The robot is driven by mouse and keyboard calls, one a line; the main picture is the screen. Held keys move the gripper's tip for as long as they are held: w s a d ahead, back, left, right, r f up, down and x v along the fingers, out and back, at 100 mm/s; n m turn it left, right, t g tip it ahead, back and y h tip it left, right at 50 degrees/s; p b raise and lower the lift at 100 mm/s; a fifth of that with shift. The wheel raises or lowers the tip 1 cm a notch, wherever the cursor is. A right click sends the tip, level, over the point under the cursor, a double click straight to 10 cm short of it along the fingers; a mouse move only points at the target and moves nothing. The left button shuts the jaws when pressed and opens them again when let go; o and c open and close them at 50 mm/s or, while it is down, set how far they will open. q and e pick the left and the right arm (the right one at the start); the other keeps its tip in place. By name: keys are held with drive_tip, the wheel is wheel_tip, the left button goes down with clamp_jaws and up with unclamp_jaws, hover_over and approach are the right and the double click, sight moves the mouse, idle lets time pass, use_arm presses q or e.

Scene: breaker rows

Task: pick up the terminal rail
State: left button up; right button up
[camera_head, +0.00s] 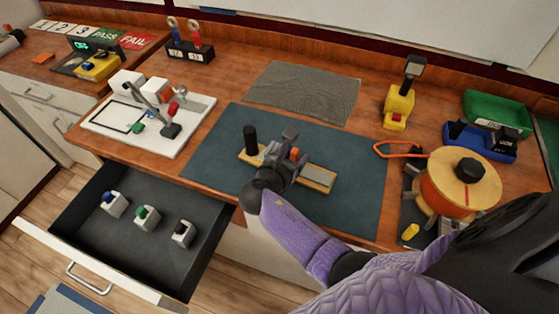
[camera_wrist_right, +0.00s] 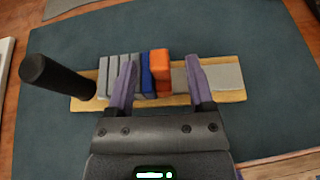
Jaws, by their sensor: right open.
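The terminal rail (camera_head: 318,177) is a pale wooden strip with an upright black handle (camera_head: 250,139) at its left end, lying on the dark blue-green mat. In the right wrist view the rail (camera_wrist_right: 84,103) carries a row of grey blocks, a blue block (camera_wrist_right: 147,73) and a taller orange block (camera_wrist_right: 160,70). My right gripper (camera_head: 287,146) is over the middle of the rail and hides part of it. In the right wrist view its open fingers (camera_wrist_right: 161,72) straddle the blue and orange blocks. Whether they touch the rail I cannot tell. My left gripper is not in view.
An open drawer (camera_head: 75,212) with several small blocks juts out below the bench at left. A white board (camera_head: 185,138) with a fixture stands left of the mat (camera_head: 360,150). An orange spool (camera_head: 460,182), a yellow tool (camera_head: 398,105) and bins are at right.

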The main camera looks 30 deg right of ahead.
drive_tip(key=shift+w+d+f, duration=0.25)
drive_tip(key=shift+w+d, duration=0.1)
drive_tip(key=shift+d, duration=0.15)
clamp_jaws()
idle(0.3)
idle(0.6)
